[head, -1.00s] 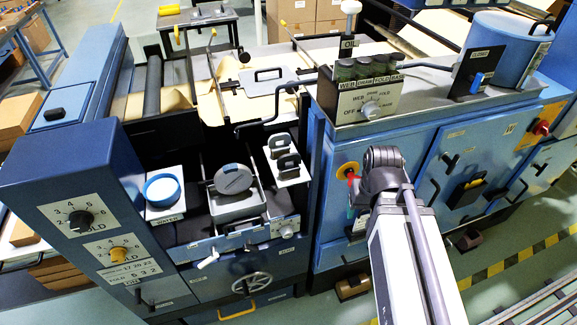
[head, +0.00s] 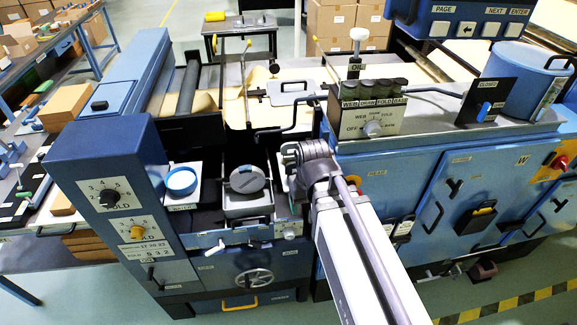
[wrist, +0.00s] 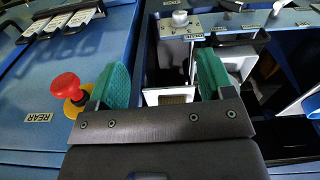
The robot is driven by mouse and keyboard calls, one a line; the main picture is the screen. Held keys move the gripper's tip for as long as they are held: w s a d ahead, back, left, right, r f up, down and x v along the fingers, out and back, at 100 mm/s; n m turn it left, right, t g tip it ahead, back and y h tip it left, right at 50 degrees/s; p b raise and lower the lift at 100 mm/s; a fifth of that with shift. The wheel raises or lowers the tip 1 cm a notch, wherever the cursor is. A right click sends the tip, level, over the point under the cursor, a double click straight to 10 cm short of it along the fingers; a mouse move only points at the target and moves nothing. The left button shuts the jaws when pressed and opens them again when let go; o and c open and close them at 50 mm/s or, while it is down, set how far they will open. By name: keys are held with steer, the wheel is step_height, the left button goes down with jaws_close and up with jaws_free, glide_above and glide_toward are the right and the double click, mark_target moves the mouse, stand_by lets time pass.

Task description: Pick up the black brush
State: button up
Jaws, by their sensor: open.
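I cannot make out the black brush for certain in either view. In the wrist view my gripper (wrist: 162,84) has its two teal fingers apart, with nothing held between them. Below and between the fingers is a dark, narrow bay with white-walled holders. In the head view my arm reaches over the right end of the open bay of the blue machine. It covers the holders there, and the fingers are mostly hidden.
A red mushroom button (wrist: 68,86) is close left of the fingers. A white knob (wrist: 180,18) stands beyond them. Left of my arm are a grey lidded pot (head: 247,190) and a blue round dish (head: 181,181). A crank handle (head: 283,130) rises behind.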

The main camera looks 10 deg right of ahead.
steer(key=w+r+t+p, duration=0.4)
steer(key=w+r, duration=0.3)
steer(key=w, duration=0.5)
steer(key=shift+m, duration=0.3)
steer(key=b+x, duration=0.6)
steer(key=x, duration=0.1)
steer(key=b+x, duration=0.4)
steer(key=shift+s+d+f, duration=0.1)
steer(key=shift+s+d, duration=0.05)
steer(key=shift+s, duration=0.15)
steer(key=shift+s+r, duration=0.1)
steer(key=shift+r, duration=0.15)
steer(key=c, duration=0.8)
steer(key=shift+r+p, duration=0.45)
steer(key=shift+p, duration=0.2)
steer(key=r+p, duration=0.6)
steer(key=shift+a+r+p, duration=0.2)
steer(key=shift+r+p, duration=0.1)
steer(key=a, duration=1.3)
steer(key=w+a, duration=0.1)
steer(key=a, duration=0.5)
steer(key=shift+w+a+f, duration=0.1)
steer(key=shift+a+f, duration=0.15)
steer(key=shift+a, duration=0.05)
